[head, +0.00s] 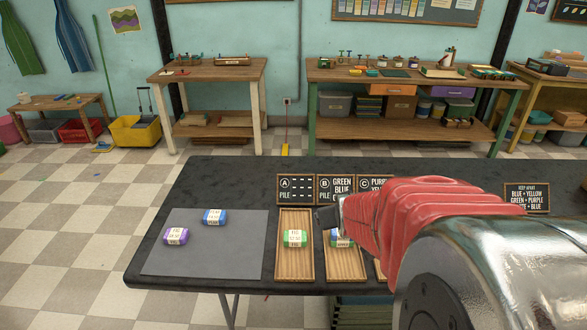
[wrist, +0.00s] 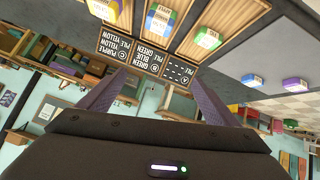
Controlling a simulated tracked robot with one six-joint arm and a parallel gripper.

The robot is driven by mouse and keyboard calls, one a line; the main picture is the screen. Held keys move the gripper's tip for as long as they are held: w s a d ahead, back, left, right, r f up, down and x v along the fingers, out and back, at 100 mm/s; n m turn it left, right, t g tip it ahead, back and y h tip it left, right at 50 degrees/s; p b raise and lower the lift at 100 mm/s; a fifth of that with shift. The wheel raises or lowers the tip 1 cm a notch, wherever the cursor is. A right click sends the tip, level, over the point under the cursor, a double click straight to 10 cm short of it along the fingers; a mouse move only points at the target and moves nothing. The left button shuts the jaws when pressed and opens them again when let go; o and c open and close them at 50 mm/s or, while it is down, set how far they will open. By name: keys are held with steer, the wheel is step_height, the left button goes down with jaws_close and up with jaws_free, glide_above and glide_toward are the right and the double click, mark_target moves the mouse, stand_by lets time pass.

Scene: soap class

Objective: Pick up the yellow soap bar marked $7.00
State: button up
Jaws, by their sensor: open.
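A yellow soap bar (wrist: 111,14) with a pale label lies on the tray by sign C, at the top left of the wrist view, partly cut off by the frame edge. Its price cannot be read. In the head view my arm hides it. My gripper (wrist: 157,78) is open and empty, its two fingers apart in the wrist view with the signs between and beyond them. In the head view only a dark part of my gripper (head: 327,216) shows, above the trays and left of the red arm sleeve.
A green soap (head: 295,238) lies in tray A (head: 294,270), and a blue soap (head: 341,241) in tray B (head: 347,267). A blue soap (head: 214,217) and a purple soap (head: 176,236) lie on the grey mat (head: 205,258). Small black signs (head: 337,189) stand behind the trays.

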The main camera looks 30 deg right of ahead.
steer(key=s+d+f+m+t+h, duration=0.1)
steer(key=s+d+f, duration=0.3)
steer(key=d, duration=0.5)
steer(key=s+d+f+m+t, duration=0.1)
steer(key=s+d+f, duration=0.3)
steer(key=d+f, duration=0.5)
steer(key=shift+d+f+m+t+h, duration=0.3)
steer(key=shift+m+t+h, duration=0.1)
steer(key=shift+t, duration=0.4)
steer(key=x, duration=0.8)
steer(key=shift+w, duration=0.3)
steer(key=shift+d+f, duration=0.1)
steer(key=shift+d, duration=0.05)
steer(key=shift+x, duration=2.55)
steer(key=shift+c, duration=0.6)
